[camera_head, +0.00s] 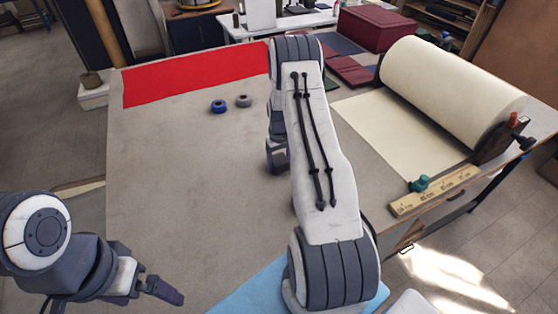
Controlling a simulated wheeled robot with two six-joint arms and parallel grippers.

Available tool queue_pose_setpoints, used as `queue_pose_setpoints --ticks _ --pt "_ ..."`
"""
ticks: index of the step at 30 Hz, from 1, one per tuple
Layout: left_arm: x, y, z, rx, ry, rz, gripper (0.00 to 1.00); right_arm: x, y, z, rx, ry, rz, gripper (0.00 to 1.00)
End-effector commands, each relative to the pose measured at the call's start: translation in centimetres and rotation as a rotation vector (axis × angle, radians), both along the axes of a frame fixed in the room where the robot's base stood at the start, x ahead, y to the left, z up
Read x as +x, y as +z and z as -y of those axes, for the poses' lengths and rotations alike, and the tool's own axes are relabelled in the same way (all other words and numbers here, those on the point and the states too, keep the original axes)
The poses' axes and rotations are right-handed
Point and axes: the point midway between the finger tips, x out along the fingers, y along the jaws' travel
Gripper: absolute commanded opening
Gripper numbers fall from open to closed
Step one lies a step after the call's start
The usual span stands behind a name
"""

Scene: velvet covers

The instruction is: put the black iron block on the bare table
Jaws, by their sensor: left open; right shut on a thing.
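My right arm reaches up the middle of the table (185,190), and its gripper (276,160) points down beside the forearm, over or near the grey tabletop. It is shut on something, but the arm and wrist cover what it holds. I cannot make out the black iron block anywhere in view. My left gripper (164,290) is open and empty at the lower left, near the table's front left part, far from the right one. I cannot tell the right gripper's height above the table.
A red cloth (190,80) lies along the back. A light-blue cloth (245,294) lies at the front, a cream fabric roll (445,90) and ruler (435,191) at right. The middle left is clear.

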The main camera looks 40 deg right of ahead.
Motion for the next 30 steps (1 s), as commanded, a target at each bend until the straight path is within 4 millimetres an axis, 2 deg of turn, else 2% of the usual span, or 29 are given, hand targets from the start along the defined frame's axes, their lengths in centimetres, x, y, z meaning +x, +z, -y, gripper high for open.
queue_pose_setpoints --ticks 8,9,10,11,20,22,26,30 --pt "0.0 -0.4 0.0 0.0 0.0 0.0 1.0 0.1 -0.2 0.1 -0.002 0.0 0.004 0.0" --pt "0.0 -0.3 0.0 0.0 0.001 0.0 1.0 0.0 -0.3 0.0 0.0 0.0 0.0 0.82" --pt "0.0 -0.3 0.0 0.0 0.001 0.0 1.0 0.0 -0.3 0.0 0.0 0.0 0.0 0.94" --pt "0.0 -0.3 0.0 0.0 0.001 0.0 1.0 0.0 -0.3 0.0 0.0 0.0 0.0 1.0" --pt "0.0 0.0 0.0 0.0 0.0 0.0 1.0 0.0 0.1 0.0 0.0 0.0 0.0 1.0" --pt "0.0 -0.4 0.0 0.0 0.0 0.0 1.0 0.0 0.4 0.1 -0.001 0.0 0.002 1.0" --pt "0.0 -1.4 0.0 0.0 0.002 0.0 1.0 0.1 2.4 0.1 -0.003 0.0 0.005 1.0" --pt "0.0 -2.7 0.0 0.0 0.004 0.0 1.0 0.1 5.5 0.1 -0.003 0.0 0.005 1.0"
